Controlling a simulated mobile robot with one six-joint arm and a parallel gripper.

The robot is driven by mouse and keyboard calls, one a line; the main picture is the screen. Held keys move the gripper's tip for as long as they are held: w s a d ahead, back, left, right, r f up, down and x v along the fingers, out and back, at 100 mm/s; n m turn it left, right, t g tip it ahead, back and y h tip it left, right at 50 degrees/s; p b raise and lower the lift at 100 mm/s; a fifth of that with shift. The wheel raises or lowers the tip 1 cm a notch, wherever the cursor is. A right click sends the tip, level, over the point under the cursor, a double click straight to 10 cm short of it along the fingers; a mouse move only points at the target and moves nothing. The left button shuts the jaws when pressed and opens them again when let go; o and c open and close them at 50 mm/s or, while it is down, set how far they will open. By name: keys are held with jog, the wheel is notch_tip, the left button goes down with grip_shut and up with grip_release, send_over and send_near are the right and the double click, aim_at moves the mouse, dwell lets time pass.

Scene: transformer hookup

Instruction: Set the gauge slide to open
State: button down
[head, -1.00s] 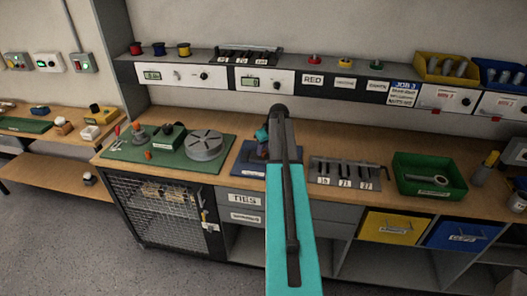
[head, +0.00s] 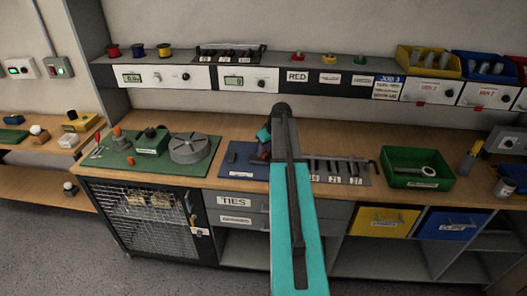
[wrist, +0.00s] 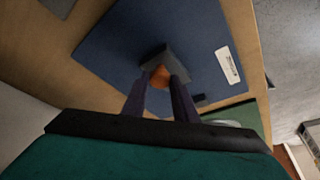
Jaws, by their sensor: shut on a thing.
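My gripper (wrist: 160,82) is over the blue mat (wrist: 110,45) in the wrist view, its two dark fingers closed on a small orange piece (wrist: 160,75). The piece sits at a dark grey block (wrist: 172,60) on the mat. I cannot tell whether this piece is the gauge slide, or which setting it is at. In the head view the blue mat (head: 235,160) lies on the bench, and my arm hides the fingertips and the orange piece.
A green mat (head: 115,160) with a round grey disc (head: 190,148) lies left of the blue mat. A slotted grey rack (head: 352,178) and a green tray (head: 392,181) stand to the right. A shelf with display panels (head: 155,78) runs along the back.

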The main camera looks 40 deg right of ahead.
jog(key=c, duration=1.5)
grip_release()
jog(key=shift+w+r, duration=0.1)
jog(key=shift+w, duration=0.05)
jog(key=shift+o, duration=0.3)
jog(key=shift+r, duration=0.1)
jog(key=b+v, duration=0.3)
jog(key=v, duration=1)
jog(key=shift+r+b, duration=0.2)
jog(key=shift+b, duration=0.2)
